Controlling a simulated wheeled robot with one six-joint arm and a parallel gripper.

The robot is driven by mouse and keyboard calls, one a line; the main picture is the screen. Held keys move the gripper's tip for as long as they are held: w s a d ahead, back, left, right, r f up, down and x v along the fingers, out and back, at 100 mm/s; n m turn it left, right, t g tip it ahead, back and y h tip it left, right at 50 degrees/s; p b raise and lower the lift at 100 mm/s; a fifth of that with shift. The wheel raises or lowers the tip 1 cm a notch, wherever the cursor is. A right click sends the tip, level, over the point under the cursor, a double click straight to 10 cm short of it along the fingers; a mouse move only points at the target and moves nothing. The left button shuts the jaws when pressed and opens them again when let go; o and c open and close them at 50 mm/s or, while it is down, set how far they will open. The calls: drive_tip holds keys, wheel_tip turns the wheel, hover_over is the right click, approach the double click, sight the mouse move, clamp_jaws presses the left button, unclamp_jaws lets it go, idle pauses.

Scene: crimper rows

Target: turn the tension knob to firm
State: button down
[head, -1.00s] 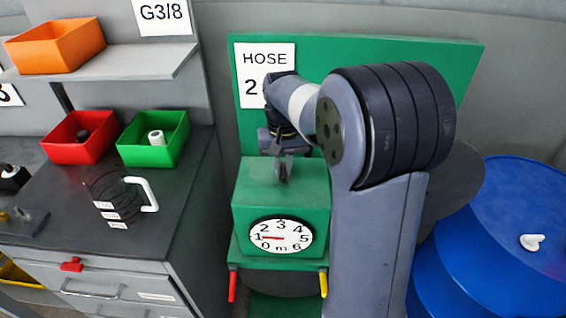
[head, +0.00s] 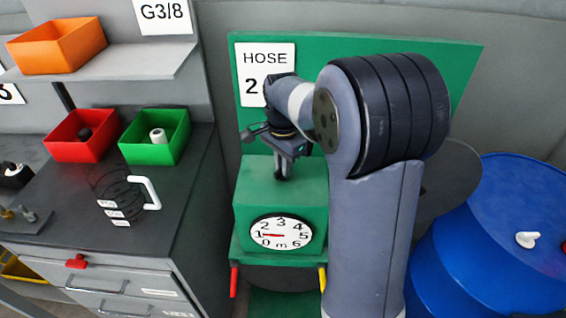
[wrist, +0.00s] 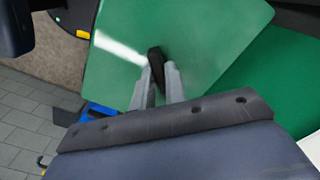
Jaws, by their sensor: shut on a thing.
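The tension knob (wrist: 156,58), a small black piece, stands on top of the green box and shows between my fingertips in the wrist view. My gripper (head: 281,175) points down onto the top of the green box (head: 245,200), with its fingers (wrist: 157,75) closed on the knob. In the head view the fingers and wrist mostly hide the knob. I see no firm mark. The white dial (head: 281,232) on the box's front has a red needle near 1.
A red lever (head: 234,282) and a yellow lever (head: 322,279) hang below the box. A bench with red (head: 82,148) and green bins (head: 150,150) stands at left. Blue drums (head: 510,210) stand at right. A green panel (head: 350,50) rises behind.

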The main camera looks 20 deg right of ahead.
drive_tip(key=m, duration=0.4)
drive_tip(key=shift+m, duration=0.3)
drive_tip(key=m, duration=0.4)
drive_tip(key=shift+p, duration=0.35)
drive_tip(key=shift+m, duration=0.3)
drive_tip(key=c, duration=1.4)
unclamp_jaws()
drive_tip(key=shift+c, duration=0.2)
drive_tip(key=shift+r, duration=0.15)
wheel_tip(320, 180, up, 11)
drive_tip(key=b, duration=0.1)
drive_tip(key=shift+f, duration=0.2)
